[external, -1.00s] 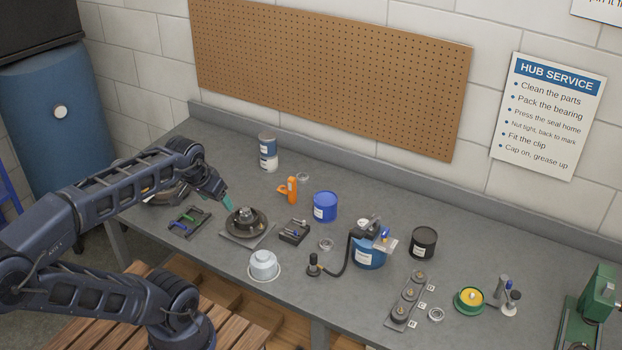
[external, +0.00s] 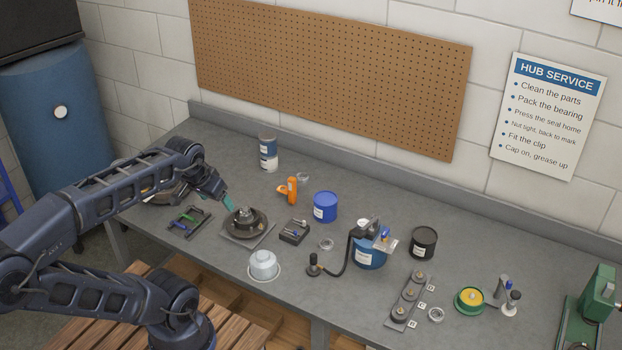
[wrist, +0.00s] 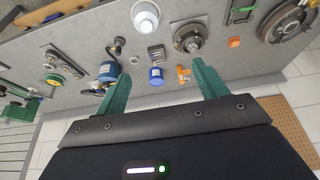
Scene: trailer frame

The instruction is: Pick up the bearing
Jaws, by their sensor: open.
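Small metal rings lie on the grey bench, and I cannot tell for sure which is the bearing. In the external view one ring (external: 326,243) lies right of the black block, and another ring (external: 436,314) lies beside the lettered strip.
A black tin (external: 423,242) and green press (external: 598,300) are to the right.

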